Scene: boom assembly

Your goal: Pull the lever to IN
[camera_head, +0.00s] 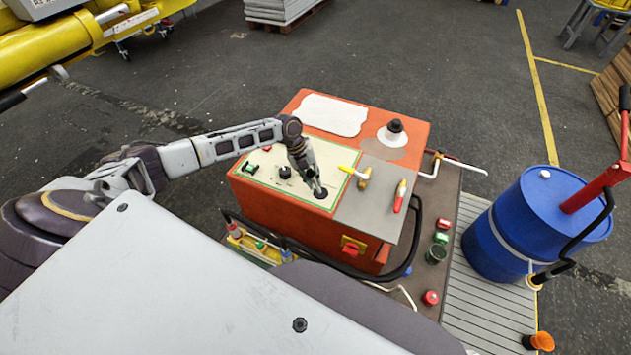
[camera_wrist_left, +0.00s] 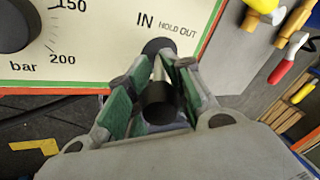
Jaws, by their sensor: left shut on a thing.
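The lever is a dark knob (camera_wrist_left: 160,103) on a light shaft, rising from a round black base (camera_wrist_left: 158,46) on the cream control panel (camera_head: 262,178). The panel is printed IN, HOLD and OUT beside the base. My left gripper (camera_head: 316,185) reaches down over the panel's right part. In the left wrist view its green-padded fingers (camera_wrist_left: 154,98) are shut around the lever, with the knob between them. In the head view the gripper largely hides the lever; I cannot tell which label it points to. My right gripper is out of view.
A black dial (camera_wrist_left: 14,25) with a bar scale sits left of the lever. A blue barrel (camera_head: 520,225) with a red pump stands farther right.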

